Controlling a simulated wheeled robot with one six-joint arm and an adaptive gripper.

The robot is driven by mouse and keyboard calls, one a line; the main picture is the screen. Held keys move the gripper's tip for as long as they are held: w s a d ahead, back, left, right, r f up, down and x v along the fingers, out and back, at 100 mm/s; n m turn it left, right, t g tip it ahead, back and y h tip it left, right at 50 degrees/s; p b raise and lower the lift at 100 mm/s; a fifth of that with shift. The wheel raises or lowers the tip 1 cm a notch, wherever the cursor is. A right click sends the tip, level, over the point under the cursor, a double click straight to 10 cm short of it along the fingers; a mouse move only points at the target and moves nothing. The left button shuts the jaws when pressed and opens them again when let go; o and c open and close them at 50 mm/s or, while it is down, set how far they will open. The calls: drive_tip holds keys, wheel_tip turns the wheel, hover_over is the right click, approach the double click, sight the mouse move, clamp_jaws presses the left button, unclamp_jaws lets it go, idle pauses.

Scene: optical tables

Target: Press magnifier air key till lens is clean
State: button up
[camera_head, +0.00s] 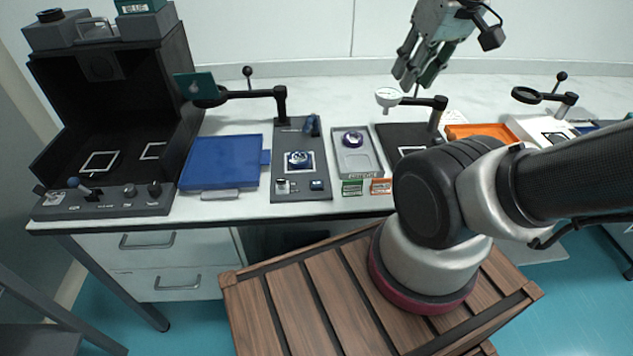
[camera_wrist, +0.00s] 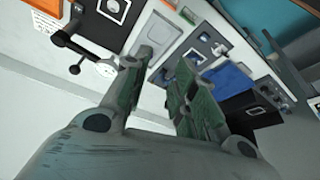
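The magnifier station is a dark grey plate (camera_head: 301,160) on the table, left of centre. Its post carries an arm leading left to a round lens (camera_head: 209,98), with a teal card (camera_head: 195,86) beside it. Whether the lens is clean cannot be made out. A light key (camera_head: 282,187) and a dark key with a blue top (camera_head: 317,185) sit at the plate's front; their labels are too small to read. My gripper (camera_head: 416,82) is high above the table, right of the station, fingers down. In the wrist view its fingers (camera_wrist: 160,90) are apart with nothing between them.
A blue tray (camera_head: 222,163) lies left of the station and a grey tray (camera_head: 355,163) right of it. A black open-fronted box (camera_head: 111,100) stands far left. A dial gauge (camera_head: 388,97) on an arm is just below my gripper. Another magnifier (camera_head: 526,95) stands right.

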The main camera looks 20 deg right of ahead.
clamp_jaws()
idle(1.0)
